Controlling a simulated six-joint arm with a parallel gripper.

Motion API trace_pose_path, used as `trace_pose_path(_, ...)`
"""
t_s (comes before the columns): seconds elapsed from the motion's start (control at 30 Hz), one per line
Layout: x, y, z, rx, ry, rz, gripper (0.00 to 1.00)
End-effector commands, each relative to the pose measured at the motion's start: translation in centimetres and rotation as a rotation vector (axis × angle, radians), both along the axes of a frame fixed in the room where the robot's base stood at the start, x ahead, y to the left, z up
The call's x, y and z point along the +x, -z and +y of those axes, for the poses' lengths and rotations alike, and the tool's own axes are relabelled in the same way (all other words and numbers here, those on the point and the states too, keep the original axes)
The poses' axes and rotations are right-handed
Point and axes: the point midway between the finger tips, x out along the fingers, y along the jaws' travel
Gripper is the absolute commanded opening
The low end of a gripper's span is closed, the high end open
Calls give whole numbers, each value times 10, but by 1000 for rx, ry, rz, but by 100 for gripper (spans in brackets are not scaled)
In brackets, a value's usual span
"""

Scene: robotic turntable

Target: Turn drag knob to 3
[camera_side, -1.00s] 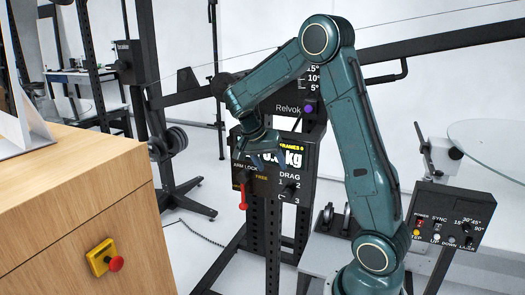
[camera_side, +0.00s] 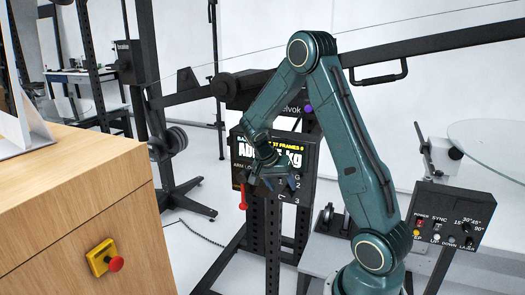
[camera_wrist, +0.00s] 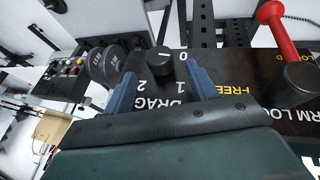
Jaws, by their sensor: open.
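The black drag knob (camera_wrist: 158,62) shows in the wrist view, on the dark panel with the DRAG label and the numerals 0, 1 and 2 around it. Its white line points toward the 0. My gripper (camera_wrist: 163,73) is open, its two blue fingers to either side of the near edge of the knob, with the knob just beyond the tips. I cannot tell whether a finger touches it. In the side view my gripper (camera_side: 281,183) is in front of the lower right of the panel (camera_side: 307,155) and hides most of the knob and the DRAG text.
A red lever (camera_side: 243,196) hangs left of my gripper on the same panel; in the wrist view the red lever (camera_wrist: 275,25) is at upper right. A switch box (camera_side: 452,215) stands at right. A wooden cabinet (camera_side: 75,200) with a red button fills the left.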

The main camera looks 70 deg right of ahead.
Motion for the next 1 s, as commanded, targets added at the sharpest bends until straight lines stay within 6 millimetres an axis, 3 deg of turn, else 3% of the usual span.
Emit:
trace_pose_path(0.3,-9,32,-13,1,1,1,57)
trace_pose_path(0.73,-10,37,-16,0,0,-1,57)
trace_pose_path(0.93,-10,37,-16,0,0,-1,18)
trace_pose_path(1.0,-10,37,-16,0,0,0,13)
